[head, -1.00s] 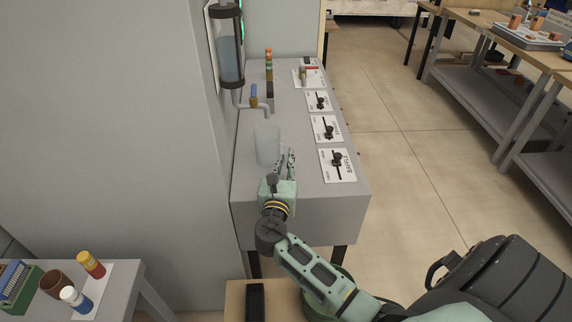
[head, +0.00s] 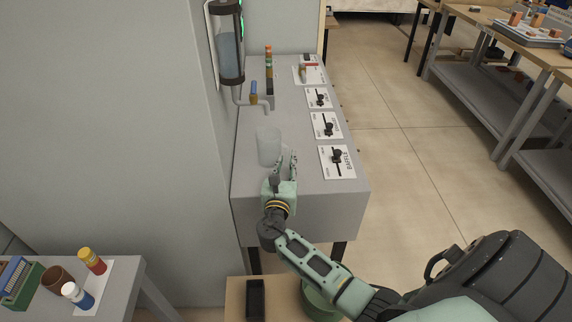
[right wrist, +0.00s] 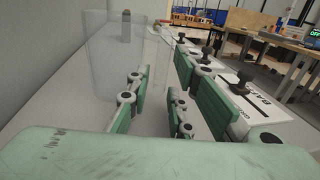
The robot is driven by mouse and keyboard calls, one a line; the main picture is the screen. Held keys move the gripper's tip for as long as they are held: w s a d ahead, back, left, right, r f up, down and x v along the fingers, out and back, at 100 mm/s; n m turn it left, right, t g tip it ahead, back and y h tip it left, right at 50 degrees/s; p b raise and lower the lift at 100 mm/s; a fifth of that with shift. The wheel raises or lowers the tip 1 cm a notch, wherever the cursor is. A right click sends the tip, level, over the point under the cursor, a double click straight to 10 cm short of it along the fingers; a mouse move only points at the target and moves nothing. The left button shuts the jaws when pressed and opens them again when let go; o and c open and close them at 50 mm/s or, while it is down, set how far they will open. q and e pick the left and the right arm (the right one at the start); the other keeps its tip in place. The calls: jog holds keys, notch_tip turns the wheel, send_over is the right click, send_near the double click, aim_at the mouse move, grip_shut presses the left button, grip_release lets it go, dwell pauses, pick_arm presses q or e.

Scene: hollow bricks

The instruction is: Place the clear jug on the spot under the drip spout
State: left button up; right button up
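The clear jug (head: 268,147) is faint and see-through, upright over the grey bench in front of the drip spout (head: 266,107), on my side of it. My right gripper (head: 284,170) is at the jug's near right side. Whether the jug's base touches the bench is hard to tell. No marked spot shows clearly under the spout. My left gripper is not in view.
A tank of bluish liquid (head: 229,45) hangs on the wall above the spout, with a blue-handled valve (head: 253,90). Lever plates (head: 337,161) line the bench's right side. A coloured stack (head: 269,70) stands behind the spout. The grey bench (head: 300,205) is clear in front.

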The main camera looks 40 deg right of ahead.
jog(key=shift+o, duration=0.6)
jog(key=shift+r, duration=0.15)
jog(key=b+v, duration=0.1)
jog(key=v, duration=1.1)
